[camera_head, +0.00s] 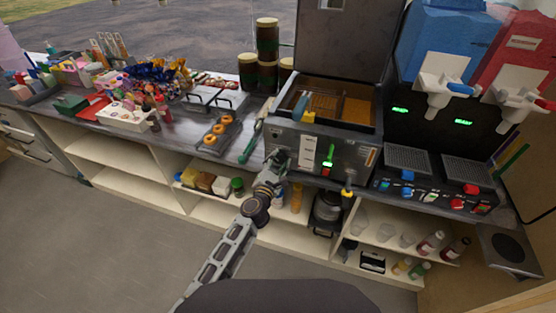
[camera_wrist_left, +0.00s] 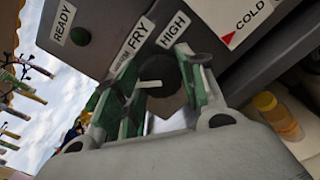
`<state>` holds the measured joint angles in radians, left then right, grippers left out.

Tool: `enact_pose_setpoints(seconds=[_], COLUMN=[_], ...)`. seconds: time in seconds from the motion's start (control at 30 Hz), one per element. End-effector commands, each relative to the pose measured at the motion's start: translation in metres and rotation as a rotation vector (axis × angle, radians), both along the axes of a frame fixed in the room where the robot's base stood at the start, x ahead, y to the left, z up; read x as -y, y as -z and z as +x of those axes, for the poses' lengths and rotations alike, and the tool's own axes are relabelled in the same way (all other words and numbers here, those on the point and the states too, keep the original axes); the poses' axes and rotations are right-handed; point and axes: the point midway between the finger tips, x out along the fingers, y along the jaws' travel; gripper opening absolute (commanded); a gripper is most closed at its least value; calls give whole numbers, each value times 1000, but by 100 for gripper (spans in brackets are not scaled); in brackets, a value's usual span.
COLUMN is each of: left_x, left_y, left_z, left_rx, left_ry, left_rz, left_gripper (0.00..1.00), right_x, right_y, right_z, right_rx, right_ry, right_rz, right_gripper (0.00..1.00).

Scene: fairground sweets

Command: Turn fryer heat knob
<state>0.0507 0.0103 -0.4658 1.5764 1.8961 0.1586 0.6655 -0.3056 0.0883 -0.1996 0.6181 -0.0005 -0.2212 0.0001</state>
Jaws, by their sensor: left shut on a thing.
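The fryer (camera_head: 290,140) stands on the counter in the head view, with its lid raised and amber oil in its well. Its heat knob (camera_wrist_left: 165,72) is dark and round with a white pointer bar, on the grey front panel in the left wrist view. The FRY label (camera_wrist_left: 135,37) and HIGH label (camera_wrist_left: 173,29) sit just above it. My left gripper (camera_wrist_left: 152,88) is shut on the knob, one green-padded finger on each side. In the head view my left gripper (camera_head: 272,170) is against the fryer's front left, hiding the knob.
A READY label (camera_wrist_left: 63,21) with a dark round lamp and a COLD label (camera_wrist_left: 250,16) flank the knob. Doughnuts (camera_head: 216,133) on a tray lie left of the fryer. A drinks machine (camera_head: 440,130) stands to the right. Shelves with bottles are below; the grey floor is clear.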

Motion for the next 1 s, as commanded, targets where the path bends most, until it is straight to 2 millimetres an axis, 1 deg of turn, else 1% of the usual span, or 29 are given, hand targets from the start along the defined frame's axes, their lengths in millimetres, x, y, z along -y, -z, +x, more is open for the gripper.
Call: enact_pose_setpoints(seconds=[0.03,0.2,0.27,0.37,0.6,0.8,1.0], left_x=[0,1,1,1,1,1,1], left_y=[0,0,1,1,1,2,3], left_z=[-1,-1,-1,-1,-1,-1,-1], left_rx=[8,44,56,73,101,110,111], left_ry=[1,1,1,1,1,1,1], left_rz=[32,143,180,232,319,347,349], left_gripper=[16,16,16,16,16,16,16], right_x=[-4,-18,-20,-19,-9,-4,-3], right_y=[-4,-10,-13,-15,-19,-20,-20], right_z=[1,5,7,8,8,8,8], right_rx=[2,6,9,10,10,10,10], right_ry=[1,3,3,2,2,4,3], right_rz=[5,19,21,20,11,5,3], right_gripper=[0,0,0,0,0,0,0])
